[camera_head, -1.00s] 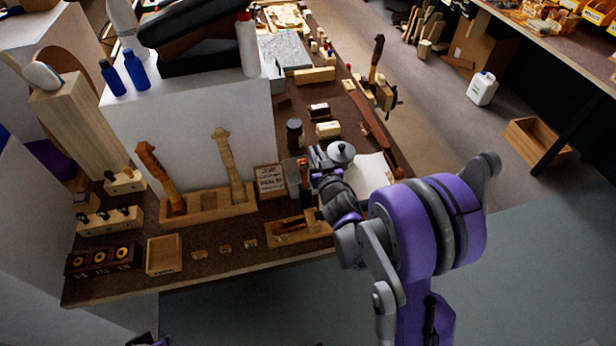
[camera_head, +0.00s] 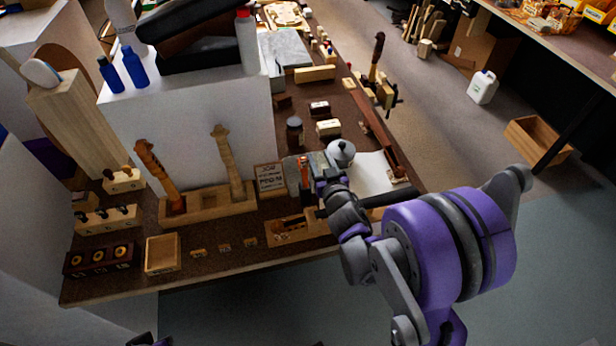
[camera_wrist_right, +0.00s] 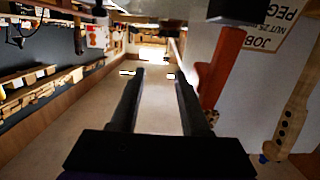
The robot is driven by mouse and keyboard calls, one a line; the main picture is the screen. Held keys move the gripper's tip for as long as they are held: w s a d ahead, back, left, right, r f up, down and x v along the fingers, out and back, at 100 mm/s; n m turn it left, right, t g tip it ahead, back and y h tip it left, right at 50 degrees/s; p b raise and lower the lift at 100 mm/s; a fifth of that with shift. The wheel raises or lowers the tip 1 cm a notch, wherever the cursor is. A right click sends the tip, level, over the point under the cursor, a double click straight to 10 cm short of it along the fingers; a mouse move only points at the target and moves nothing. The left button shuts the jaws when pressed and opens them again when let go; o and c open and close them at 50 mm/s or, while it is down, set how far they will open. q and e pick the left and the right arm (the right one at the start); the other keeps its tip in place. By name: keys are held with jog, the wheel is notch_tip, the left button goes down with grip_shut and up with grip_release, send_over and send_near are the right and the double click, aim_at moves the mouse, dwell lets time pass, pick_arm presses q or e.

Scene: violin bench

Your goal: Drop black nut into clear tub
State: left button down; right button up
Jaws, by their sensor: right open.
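My right gripper (camera_head: 318,168) is over the workbench, beside an upright orange-handled tool (camera_head: 304,172). In the right wrist view its two dark fingers (camera_wrist_right: 160,76) stand apart with nothing between them. The orange-red handle (camera_wrist_right: 224,62) shows just right of the fingers there. I cannot make out the black nut or the clear tub in either view; the right arm hides part of the bench. My left gripper cannot be made out.
Small pieces (camera_head: 224,248) lie near the front edge.

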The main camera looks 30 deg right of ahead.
jog(key=v, duration=0.7)
jog(key=shift+b, duration=0.4)
jog(key=s+a+r+n+g+y+p, duration=0.1)
jog(key=s+a+g+p, duration=0.2)
jog(key=s+a+g, duration=0.2)
jog(key=s+a+r+n+g+y+p, duration=0.1)
jog(key=s+a+r+g+y+p, duration=0.1)
jog(key=s+a+g+p, duration=0.2)
jog(key=s+a+g, duration=0.1)
jog(key=s+a, duration=0.2)
jog(key=s, duration=0.5)
jog(key=shift+n+y, duration=0.3)
jog(key=shift+a, duration=0.1)
dwell(0.9)
